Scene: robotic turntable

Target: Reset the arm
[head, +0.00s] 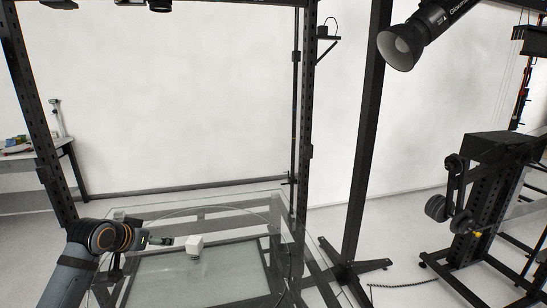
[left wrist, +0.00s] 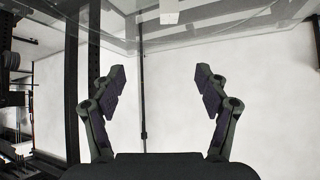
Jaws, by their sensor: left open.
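My left arm comes in from the lower left in the head view. Its gripper (head: 163,241) is small there and sits above the glass turntable (head: 262,205), a little left of a white cube (head: 194,246). In the left wrist view the two dark fingers of the left gripper (left wrist: 160,76) are spread wide with nothing between them. The glass surface (left wrist: 220,28) crosses the top of that view, with a small pale block (left wrist: 169,12) at its top edge. My right gripper is in neither view.
Black frame posts (head: 365,130) stand around the glass table. A lamp (head: 425,32) hangs at the upper right. A black stand (head: 490,190) is on the right. A side table (head: 40,158) with small items is at the far left. White backdrop fills the back.

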